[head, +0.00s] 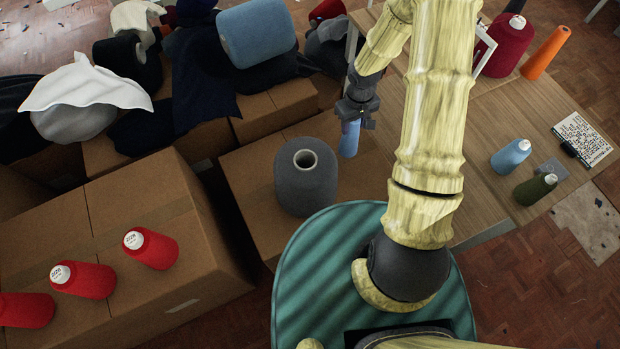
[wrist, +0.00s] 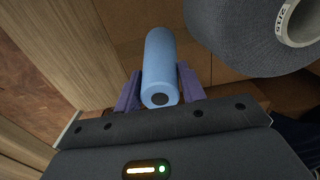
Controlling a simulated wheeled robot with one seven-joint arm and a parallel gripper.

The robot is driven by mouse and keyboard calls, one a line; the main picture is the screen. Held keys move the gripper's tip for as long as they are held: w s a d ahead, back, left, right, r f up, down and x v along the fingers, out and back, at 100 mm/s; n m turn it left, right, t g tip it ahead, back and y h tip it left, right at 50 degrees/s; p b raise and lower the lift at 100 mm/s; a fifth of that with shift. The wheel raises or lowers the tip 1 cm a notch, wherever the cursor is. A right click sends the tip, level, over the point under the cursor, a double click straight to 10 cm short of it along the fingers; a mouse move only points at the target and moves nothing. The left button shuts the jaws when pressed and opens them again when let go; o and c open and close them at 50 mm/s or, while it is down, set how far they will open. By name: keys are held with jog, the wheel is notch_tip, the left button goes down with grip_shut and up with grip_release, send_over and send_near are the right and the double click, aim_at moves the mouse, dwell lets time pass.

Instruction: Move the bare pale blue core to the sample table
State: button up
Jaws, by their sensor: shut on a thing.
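My gripper (head: 352,122) is shut on a pale blue core (head: 349,139), a plain slim cylinder, and holds it roughly upright above the cardboard boxes, right of a dark grey cone. In the wrist view the pale blue core (wrist: 160,65) sits between the jaws of my gripper (wrist: 158,90), its end with a dark hole facing the camera. The wooden table (head: 480,170) at the right has a light blue spool (head: 511,157) and a dark green spool (head: 535,189) on it. I cannot tell from these frames whether this is the sample table.
The dark grey cone (head: 306,185) stands on a cardboard box (head: 245,170) close to the core. A colour card (head: 583,140), orange cone (head: 546,52) and dark red cone (head: 505,45) are on the table. Red cones (head: 150,248) lie on boxes at left. Bare tabletop shows between the spools and cones.

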jog(key=shift+a+f, duration=0.15)
jog(key=shift+f, duration=0.3)
notch_tip(320, 180, down, 6)
jog(key=b, duration=0.1)
jog(key=shift+f, duration=0.15)
notch_tip(320, 180, down, 4)
jog(key=shift+r+b, duration=0.15)
jog(key=shift+b, duration=0.3)
